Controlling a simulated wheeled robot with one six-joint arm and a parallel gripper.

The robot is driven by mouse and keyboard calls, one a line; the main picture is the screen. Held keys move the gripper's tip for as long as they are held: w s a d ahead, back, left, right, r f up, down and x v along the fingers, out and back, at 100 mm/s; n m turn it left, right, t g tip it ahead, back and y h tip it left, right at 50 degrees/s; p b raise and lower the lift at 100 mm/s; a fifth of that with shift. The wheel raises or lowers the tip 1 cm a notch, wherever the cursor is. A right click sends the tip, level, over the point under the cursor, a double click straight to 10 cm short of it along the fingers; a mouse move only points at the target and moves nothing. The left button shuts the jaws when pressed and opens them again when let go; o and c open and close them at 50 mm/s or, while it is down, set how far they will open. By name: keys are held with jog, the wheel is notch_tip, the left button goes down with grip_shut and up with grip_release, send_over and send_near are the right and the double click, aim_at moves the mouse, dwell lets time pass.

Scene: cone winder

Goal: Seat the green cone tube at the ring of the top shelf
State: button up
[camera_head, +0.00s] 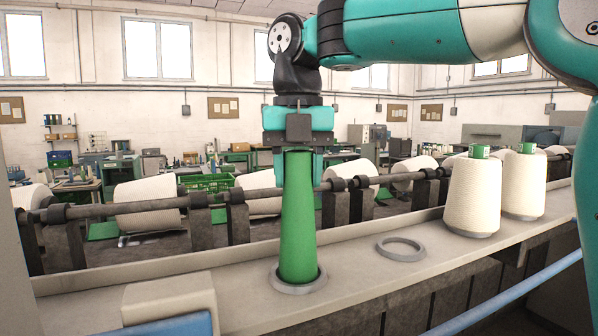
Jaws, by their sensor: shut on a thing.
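The green cone tube (298,232) stands upright, narrow end up, on the light grey top shelf (352,281). Its wide base is inside a grey ring (299,289), with the ring's rim showing around it at the front and sides. I cannot tell whether the base rests fully on the shelf. My gripper (299,160) points straight down and is shut on the tube's upper end. The jaws hide the tube's top.
An empty grey ring (401,243) lies on the shelf to the right. Beyond it stand two cream yarn cones (473,196) (524,186) on green tubes. A dark rail with rollers (130,206) runs behind the shelf. A beige box (168,296) is at front left.

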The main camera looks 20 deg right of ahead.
jog(key=shift+f, duration=0.25)
jog(key=o, duration=1.1)
jog(key=shift+r, duration=0.1)
notch_tip(320, 180, up, 9)
jog(key=p, duration=0.9)
notch_tip(320, 180, up, 8)
jog(key=shift+r, duration=0.15)
